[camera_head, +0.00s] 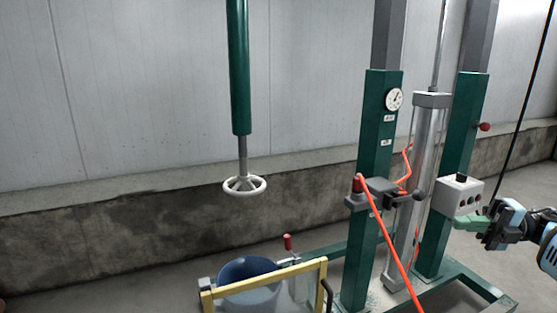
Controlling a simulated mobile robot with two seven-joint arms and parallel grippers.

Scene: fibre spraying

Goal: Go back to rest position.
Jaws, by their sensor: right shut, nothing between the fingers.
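My right gripper (466,223) reaches in from the right edge, its green fingers pointing left. It is shut and empty, just below a grey control box (459,194) with several buttons. In this view I cannot tell whether the fingertips touch the box or are a little in front of it. My left gripper is out of view.
A green two-post machine (377,125) with a gauge (394,99) and a grey cylinder (429,150) stands at right. An orange hose (391,240) crosses its front. A white handwheel (244,187) hangs mid-left. A blue bucket (248,270) sits behind a yellow frame (265,284).

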